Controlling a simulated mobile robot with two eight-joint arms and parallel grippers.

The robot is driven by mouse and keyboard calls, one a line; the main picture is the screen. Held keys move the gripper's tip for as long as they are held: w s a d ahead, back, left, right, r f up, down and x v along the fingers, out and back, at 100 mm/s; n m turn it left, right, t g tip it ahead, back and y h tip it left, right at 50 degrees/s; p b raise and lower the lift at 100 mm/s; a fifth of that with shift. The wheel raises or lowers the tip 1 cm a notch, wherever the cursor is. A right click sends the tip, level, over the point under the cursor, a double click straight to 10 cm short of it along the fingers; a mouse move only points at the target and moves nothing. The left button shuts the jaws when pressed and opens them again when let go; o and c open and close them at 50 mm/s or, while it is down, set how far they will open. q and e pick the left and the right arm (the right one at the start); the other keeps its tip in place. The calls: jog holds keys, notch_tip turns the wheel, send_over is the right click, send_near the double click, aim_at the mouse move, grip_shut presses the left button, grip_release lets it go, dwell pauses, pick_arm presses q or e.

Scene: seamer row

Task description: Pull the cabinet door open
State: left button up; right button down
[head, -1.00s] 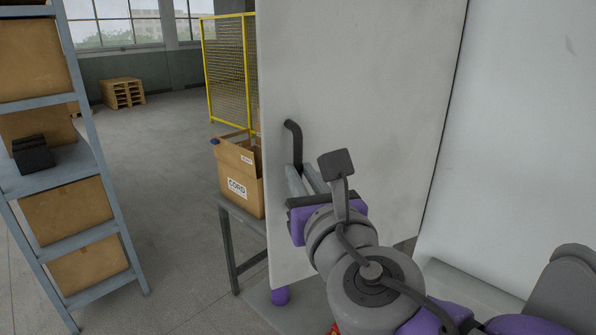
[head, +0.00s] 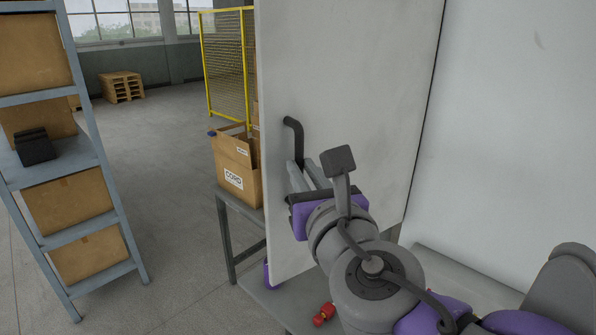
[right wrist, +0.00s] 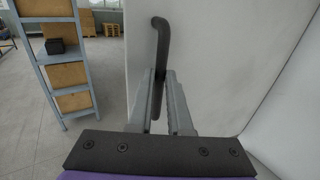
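The cabinet door (head: 360,90) is a tall off-white panel in the head view, standing ajar, with a dark line along its right edge. Its black bent handle (head: 294,132) is near the left edge. My right gripper (head: 305,172) is at the handle's lower part. In the right wrist view, the handle (right wrist: 161,40) runs down between the two grey fingers of the right gripper (right wrist: 159,80), which close on it from both sides. My left gripper does not show.
A grey shelf rack (head: 92,120) with boxes stands at left. An open carton (head: 236,172) sits on a grey table (head: 232,204) behind the door's left edge. A red object (head: 324,314) and a small purple piece (head: 267,275) show below the door. Floor at left is clear.

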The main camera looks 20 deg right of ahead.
jog(key=c, duration=1.1)
grip_release()
jog(key=shift+d+r, duration=0.1)
jog(key=shift+d, duration=0.35)
jog(key=shift+o, duration=1.3)
jog(key=shift+w+d, duration=0.1)
jog(key=shift+d, duration=0.35)
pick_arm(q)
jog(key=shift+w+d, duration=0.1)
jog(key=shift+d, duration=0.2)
pick_arm(e)
jog(key=shift+a, duration=0.2)
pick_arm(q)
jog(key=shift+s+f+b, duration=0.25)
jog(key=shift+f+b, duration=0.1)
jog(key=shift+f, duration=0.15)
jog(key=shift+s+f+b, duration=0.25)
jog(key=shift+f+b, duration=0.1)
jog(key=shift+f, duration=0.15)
pick_arm(e)
jog(key=s+a, duration=0.1)
jog(key=s, duration=0.9)
jog(key=shift+s+a, duration=0.25)
jog(key=shift+s, duration=0.1)
